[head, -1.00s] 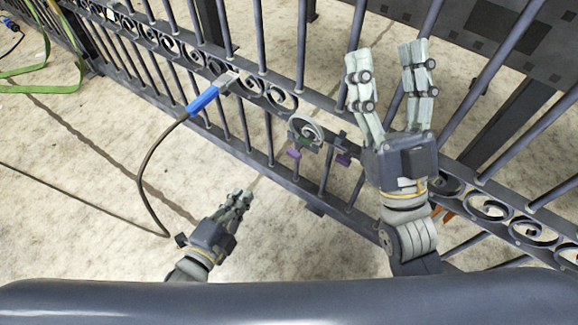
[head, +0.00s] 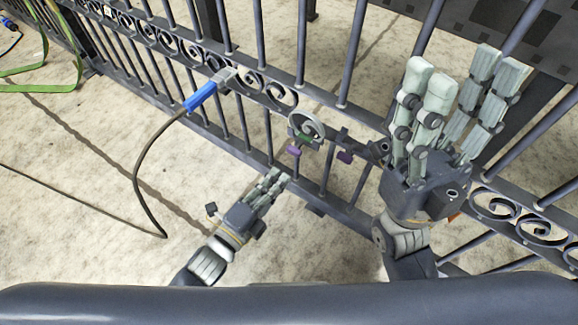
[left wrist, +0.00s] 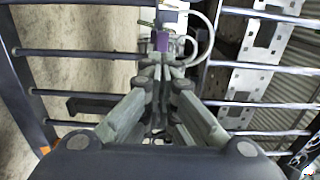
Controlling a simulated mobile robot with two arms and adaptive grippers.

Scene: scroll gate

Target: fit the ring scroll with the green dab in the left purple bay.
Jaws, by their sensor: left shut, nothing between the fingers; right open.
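The ring scroll (head: 320,130), a grey curl with a green dab at its lower left, is at the gate's gap, right above the left purple bay mark (head: 294,150). I cannot tell whether it is fully seated. A second purple mark (head: 345,157) is to its right. My left gripper (head: 276,178) is shut and empty, just below and left of the left purple mark. In the left wrist view, its closed fingers (left wrist: 161,72) point at a purple mark (left wrist: 161,42) with a pale ring (left wrist: 205,48) beside it. My right gripper (head: 460,85) is open and empty, right of the gap.
The dark gate's bars and scroll band (head: 215,62) run diagonally across the view. A blue-handled tool (head: 201,96) with a dark cable rests at the band, left of the gap. A green strap (head: 45,88) lies far left. The floor in front is clear.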

